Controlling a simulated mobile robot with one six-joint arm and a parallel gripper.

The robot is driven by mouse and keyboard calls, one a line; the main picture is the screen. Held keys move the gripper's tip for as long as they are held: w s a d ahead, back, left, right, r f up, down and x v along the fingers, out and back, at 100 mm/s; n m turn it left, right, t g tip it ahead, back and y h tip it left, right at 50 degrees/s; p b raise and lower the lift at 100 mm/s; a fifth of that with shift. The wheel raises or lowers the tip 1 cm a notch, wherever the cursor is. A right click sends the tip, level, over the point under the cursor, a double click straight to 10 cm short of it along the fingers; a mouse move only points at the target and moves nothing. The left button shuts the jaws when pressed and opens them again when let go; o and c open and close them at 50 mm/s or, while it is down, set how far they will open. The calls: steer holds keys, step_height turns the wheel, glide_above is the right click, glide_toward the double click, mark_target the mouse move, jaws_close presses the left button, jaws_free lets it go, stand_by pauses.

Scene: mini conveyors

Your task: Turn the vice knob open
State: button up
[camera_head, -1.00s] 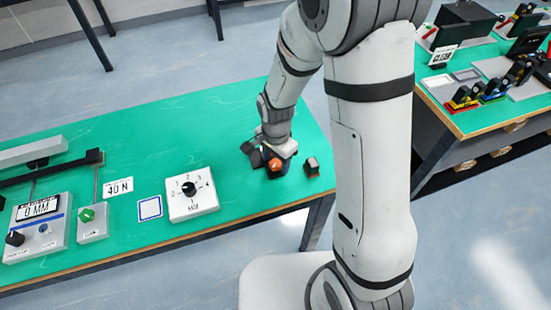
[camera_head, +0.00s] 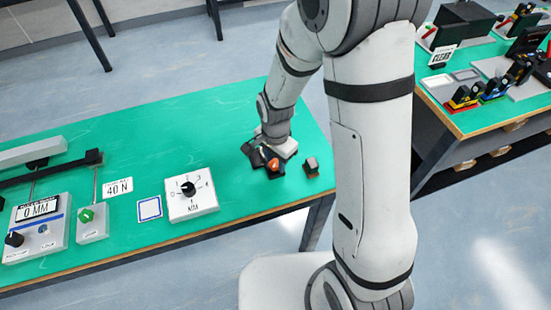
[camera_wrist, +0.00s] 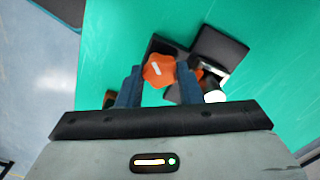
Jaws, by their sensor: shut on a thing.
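The orange vice knob (camera_wrist: 159,70) is lobed, with a pale line on its face. In the wrist view it sits between the two blue fingers of my gripper (camera_wrist: 168,85), which is shut on it. In the head view the knob (camera_head: 273,164) shows as a small orange patch beneath my gripper (camera_head: 272,155). The dark vice body (camera_wrist: 213,52) lies behind and to the right of the knob in the wrist view. The vice jaws are partly hidden by my gripper, so I cannot tell how wide they stand.
A small dark block (camera_head: 312,168) stands just right of the vice. A white dial box (camera_head: 192,200), a blue-framed square (camera_head: 150,208) and a "40 N" sign (camera_head: 118,188) are to the left. The green table (camera_head: 230,110) is clear behind. A second bench (camera_head: 440,85) stands right.

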steer(key=n+b, duration=0.1)
steer(key=n, duration=0.3)
steer(key=n+b, duration=0.1)
steer(key=n, duration=0.8)
steer(key=shift+b, duration=0.4)
steer(key=shift+n+b, duration=0.3)
steer(key=shift+n, duration=2)
steer(key=o, duration=1)
steer(key=shift+c, duration=0.2)
